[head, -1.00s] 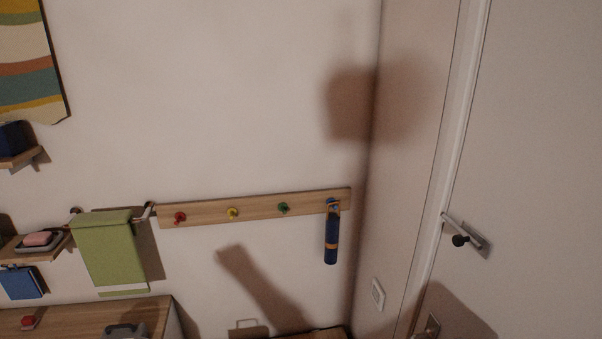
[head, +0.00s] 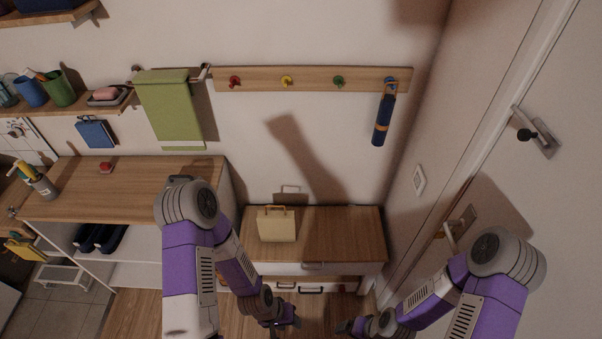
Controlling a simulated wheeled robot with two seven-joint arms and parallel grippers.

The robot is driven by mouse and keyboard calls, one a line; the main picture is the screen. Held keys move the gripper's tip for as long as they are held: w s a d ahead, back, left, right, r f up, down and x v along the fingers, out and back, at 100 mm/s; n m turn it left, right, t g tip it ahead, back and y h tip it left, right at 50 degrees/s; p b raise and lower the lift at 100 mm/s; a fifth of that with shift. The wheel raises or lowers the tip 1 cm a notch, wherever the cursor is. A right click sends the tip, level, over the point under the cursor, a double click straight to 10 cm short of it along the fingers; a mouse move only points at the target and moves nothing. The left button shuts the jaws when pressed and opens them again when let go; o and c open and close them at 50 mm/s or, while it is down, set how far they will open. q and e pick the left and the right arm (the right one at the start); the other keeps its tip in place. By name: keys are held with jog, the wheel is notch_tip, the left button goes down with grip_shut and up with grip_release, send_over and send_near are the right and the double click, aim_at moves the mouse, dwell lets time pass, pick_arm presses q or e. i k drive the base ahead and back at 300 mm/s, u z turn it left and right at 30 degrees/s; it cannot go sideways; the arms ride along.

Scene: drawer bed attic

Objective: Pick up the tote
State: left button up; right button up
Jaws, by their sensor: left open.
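A cream, boxy tote (head: 276,225) with an upright handle stands on the low wooden-topped drawer bench (head: 345,228) against the back wall. My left gripper (head: 288,322) is low in front of the bench, below and apart from the tote. It is open, with nothing seen in it. My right gripper (head: 346,327) is at the bottom edge, right of the left one and also apart from the tote. It is small and dark, and its jaws cannot be made out.
A peg rail (head: 312,80) holds a folded blue umbrella (head: 383,120) above the bench. A taller wooden-topped cabinet (head: 120,185) stands on the left. A door with a handle (head: 540,134) is on the right. The bench top right of the tote is clear.

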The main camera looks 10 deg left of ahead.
aim_at(273, 224)
jog(key=u, duration=1.75)
jog(key=i, duration=0.65)
jog(key=z, duration=0.3)
